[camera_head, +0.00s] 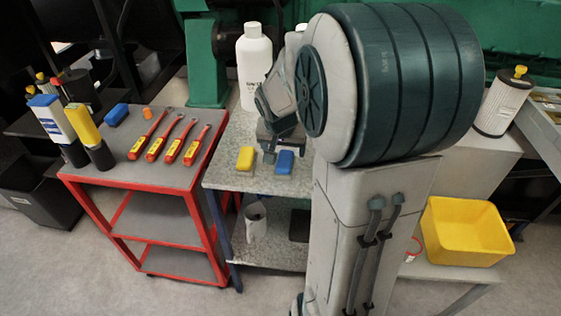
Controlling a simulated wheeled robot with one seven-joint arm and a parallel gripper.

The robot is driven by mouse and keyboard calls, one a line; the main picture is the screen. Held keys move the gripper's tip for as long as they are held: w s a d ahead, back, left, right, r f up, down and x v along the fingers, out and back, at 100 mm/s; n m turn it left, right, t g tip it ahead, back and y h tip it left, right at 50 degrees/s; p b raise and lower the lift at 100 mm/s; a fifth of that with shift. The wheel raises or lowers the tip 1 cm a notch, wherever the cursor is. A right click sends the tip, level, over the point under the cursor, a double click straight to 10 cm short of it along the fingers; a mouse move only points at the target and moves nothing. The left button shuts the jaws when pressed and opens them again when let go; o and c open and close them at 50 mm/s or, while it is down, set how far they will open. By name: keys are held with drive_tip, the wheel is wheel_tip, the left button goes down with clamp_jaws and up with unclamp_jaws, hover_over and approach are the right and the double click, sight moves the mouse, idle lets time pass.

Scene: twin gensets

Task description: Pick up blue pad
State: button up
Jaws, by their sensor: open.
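A blue pad (285,162) lies on the speckled grey table (262,184), just right of a yellow pad (245,158). My gripper (277,151) points down right above the blue pad, close to its far edge; the jaws are open, with nothing visible between them. From this angle I cannot tell whether the fingers touch the pad. My arm hides the table to the right of it. A second blue block (116,114) lies on the red cart's top at the left.
The red cart (150,178) holds several red-handled wrenches (172,150) and an orange piece (147,113). A white bottle (254,70) stands behind my gripper. A yellow bin (465,230) and a white filter canister (503,104) are at the right. Bare tabletop lies in front of the pads.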

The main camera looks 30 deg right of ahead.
sight(285, 158)
drive_tip(key=x, duration=0.6)
drive_tip(key=shift+f+b, duration=0.3)
drive_tip(key=shift+b, duration=0.05)
drive_tip(key=c, duration=1)
